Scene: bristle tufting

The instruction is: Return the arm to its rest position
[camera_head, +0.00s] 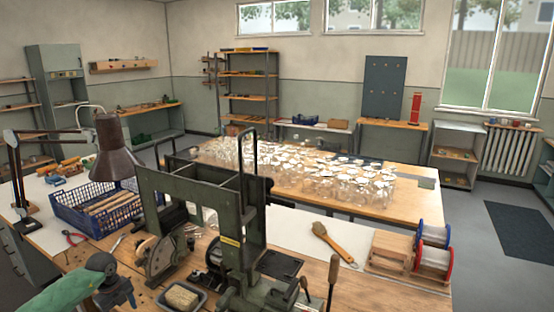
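A green and dark grey form (60,290) comes in from the lower left edge and looks like my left arm. It ends in a dark part (117,288) low over the near bench, left of a small tray. I cannot make out fingertips there, nor whether anything is held. My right arm and gripper are not in view. The dark green tufting machine (228,240) stands on the bench at centre, to the right of the green form and apart from it.
A blue crate (82,222) of wooden pieces and a desk lamp (115,150) stand at left. A small tray (184,298) lies in front. A brush (333,243) and wire spools (434,250) are at right. Many glass jars (340,188) crowd the table behind.

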